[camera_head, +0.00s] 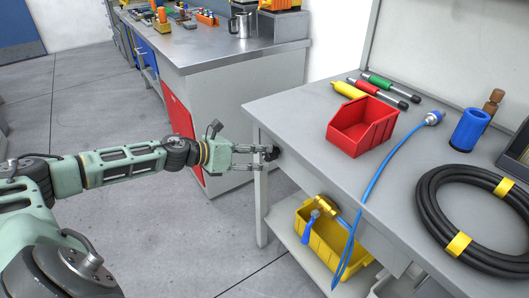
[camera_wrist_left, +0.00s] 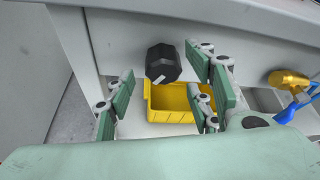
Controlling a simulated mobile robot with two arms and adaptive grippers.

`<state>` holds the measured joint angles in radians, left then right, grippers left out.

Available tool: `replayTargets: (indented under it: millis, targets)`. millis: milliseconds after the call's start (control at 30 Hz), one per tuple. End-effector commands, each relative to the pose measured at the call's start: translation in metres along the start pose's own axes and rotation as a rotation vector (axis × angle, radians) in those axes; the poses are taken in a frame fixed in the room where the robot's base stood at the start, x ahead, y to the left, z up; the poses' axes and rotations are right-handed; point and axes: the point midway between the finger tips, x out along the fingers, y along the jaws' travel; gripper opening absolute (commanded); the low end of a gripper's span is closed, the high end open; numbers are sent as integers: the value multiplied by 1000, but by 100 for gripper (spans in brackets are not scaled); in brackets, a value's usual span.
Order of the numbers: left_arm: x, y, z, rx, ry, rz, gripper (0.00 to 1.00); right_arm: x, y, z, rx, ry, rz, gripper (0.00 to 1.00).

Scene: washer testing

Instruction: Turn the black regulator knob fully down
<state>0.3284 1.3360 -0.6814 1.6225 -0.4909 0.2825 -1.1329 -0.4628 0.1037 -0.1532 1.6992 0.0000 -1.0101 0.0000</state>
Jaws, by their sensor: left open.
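The black regulator knob (camera_wrist_left: 163,63) is faceted, with a white mark on its lower edge. It sits on the grey front panel of the workbench. In the head view the knob (camera_head: 271,153) shows small at the bench's left front corner. My left gripper (camera_head: 257,158) is level with it, its fingers pointing at the panel. In the left wrist view my left gripper (camera_wrist_left: 163,103) is open, with one finger on each side of the knob. There the knob lies between and beyond the fingers, and I cannot tell whether they touch it. My right gripper is not in view.
A blue hose (camera_head: 383,166) hangs over the bench edge. A red bin (camera_head: 362,126) and a coiled black hose (camera_head: 430,205) lie on top.

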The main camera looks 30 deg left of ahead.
Motion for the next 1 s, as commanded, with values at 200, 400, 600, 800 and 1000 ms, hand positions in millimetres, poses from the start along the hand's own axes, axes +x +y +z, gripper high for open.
replayTargets:
  millis: [200, 400, 600, 800, 1000]
  targets:
    - [23, -1, 2, -1, -2, -2, 49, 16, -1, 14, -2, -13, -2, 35]
    - [32, -1, 1, 1, 0, -1, 49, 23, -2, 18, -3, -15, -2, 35]
    - [32, -1, 0, 1, 1, -1, 49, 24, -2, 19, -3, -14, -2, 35]
    - [32, -1, 0, 1, 1, -1, 37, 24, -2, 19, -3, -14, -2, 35]
    - [32, 0, 0, 1, 1, 0, 19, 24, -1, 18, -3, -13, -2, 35]
